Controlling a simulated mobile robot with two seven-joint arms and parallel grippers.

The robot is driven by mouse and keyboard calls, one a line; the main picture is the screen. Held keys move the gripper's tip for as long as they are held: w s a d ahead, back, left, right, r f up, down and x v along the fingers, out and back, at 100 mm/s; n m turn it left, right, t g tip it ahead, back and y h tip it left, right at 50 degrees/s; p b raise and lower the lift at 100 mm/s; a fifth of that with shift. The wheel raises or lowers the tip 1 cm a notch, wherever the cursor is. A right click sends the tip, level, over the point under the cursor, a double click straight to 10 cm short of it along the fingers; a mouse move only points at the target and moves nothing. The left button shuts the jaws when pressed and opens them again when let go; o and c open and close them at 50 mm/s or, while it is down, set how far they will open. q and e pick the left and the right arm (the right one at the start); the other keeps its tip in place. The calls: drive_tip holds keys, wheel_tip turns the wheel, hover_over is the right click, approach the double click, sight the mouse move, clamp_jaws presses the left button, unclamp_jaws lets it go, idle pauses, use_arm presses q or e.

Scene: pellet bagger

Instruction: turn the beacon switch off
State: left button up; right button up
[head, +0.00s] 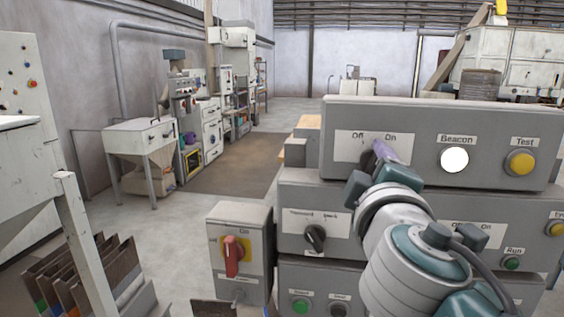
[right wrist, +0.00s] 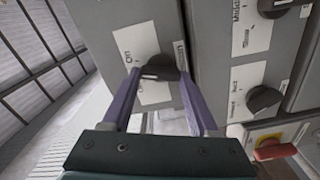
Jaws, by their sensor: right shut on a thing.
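The beacon switch (right wrist: 160,68) is a dark knob on a white Off/On plate (head: 350,147) of the top grey panel. In the right wrist view my right gripper (right wrist: 159,80) has its two purple fingers on either side of the knob and is shut on it. In the head view the gripper (head: 381,154) covers the knob, so which way it points is hard to tell. The Beacon lamp (head: 454,159), right of the switch, shows bright white. My left gripper is not in view.
Lower panels hold another black selector knob (head: 315,238), a green button (head: 300,306) and a Run button (head: 511,263). A yellow Test button (head: 520,162) is at the top right. A red rotary handle (head: 233,256) sits on a grey box to the left. Open floor lies beyond.

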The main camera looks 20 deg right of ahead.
drive_tip(key=n+p, duration=0.1)
drive_tip(key=n, duration=0.7)
drive_tip(key=shift+f+p, duration=0.1)
drive_tip(key=shift+p, duration=0.2)
drive_tip(key=shift+n, duration=0.8)
